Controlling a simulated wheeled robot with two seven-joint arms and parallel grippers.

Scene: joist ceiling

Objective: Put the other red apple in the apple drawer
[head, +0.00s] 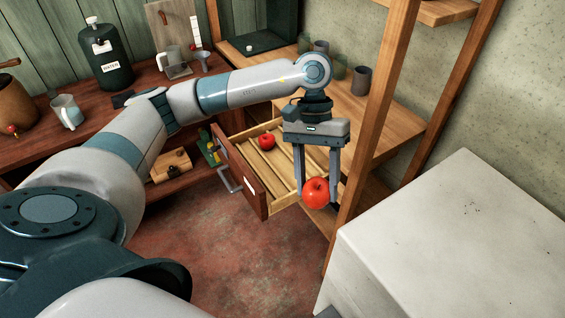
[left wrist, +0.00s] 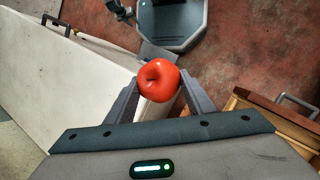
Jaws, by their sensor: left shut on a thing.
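A red apple (head: 316,193) is held between the fingers of my left gripper (head: 318,190), which points down near the right side of the open drawer. The same apple shows in the left wrist view (left wrist: 158,80) between the two fingertips of the left gripper (left wrist: 154,88). The apple drawer (head: 256,200) is pulled out, with pale slats inside and a label on its front. Another red apple (head: 267,141) lies inside it toward the back left. The drawer's front corner also shows in the left wrist view (left wrist: 262,105). My right gripper is not in view.
A white box-like cabinet (head: 460,230) stands at the right, close to the held apple. A wooden shelf post (head: 375,120) rises just right of the gripper. Cups (head: 361,80) stand on the shelf behind. Reddish floor (head: 220,255) is open in front of the drawer.

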